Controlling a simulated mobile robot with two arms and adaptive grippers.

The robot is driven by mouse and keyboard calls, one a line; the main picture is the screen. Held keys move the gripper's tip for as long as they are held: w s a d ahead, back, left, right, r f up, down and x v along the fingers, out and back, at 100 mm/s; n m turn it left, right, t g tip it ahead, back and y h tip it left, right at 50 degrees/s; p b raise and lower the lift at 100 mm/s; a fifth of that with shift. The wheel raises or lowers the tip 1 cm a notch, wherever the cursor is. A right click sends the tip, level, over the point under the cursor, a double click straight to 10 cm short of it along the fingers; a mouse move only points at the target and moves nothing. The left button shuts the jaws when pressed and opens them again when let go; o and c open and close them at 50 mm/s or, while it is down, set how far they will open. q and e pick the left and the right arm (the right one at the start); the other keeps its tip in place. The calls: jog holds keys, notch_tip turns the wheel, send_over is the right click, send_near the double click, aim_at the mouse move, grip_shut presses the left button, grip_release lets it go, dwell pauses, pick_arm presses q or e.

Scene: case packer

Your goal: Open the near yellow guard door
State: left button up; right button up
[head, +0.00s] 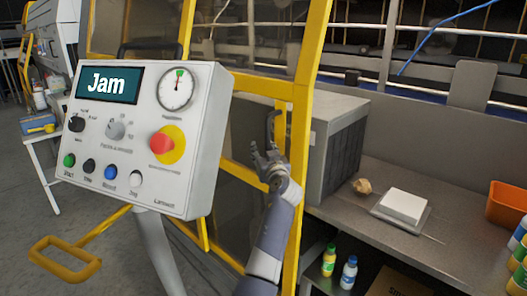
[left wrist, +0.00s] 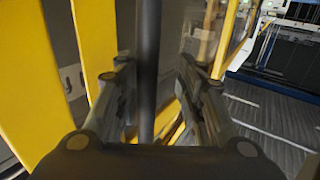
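The yellow guard door (head: 243,177) has a yellow frame with a see-through panel, and it stands behind the control panel in the head view. A dark upright handle (head: 270,126) is on the door near the yellow post (head: 303,110). My left gripper (head: 264,152) is at the handle's lower part. In the left wrist view, the dark handle bar (left wrist: 148,60) runs upright between the two fingers of my left gripper (left wrist: 158,85). The fingers are apart, with gaps visible beside the bar. I cannot tell whether the door is fully closed. My right gripper is not in view.
A control panel (head: 200,140) reading "Jam" stands close on the left, with a yellow bar handle (head: 65,260) below. On the right, a grey bench (head: 385,230) holds a white block on a plate (head: 402,206), a crumpled brown piece (head: 362,186) and an orange bin (head: 507,204).

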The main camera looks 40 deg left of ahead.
pick_arm(q)
jog(key=shift+w+d, duration=0.1)
jog(key=shift+w, duration=0.05)
jog(key=v, duration=1.2)
dwell(0.3)
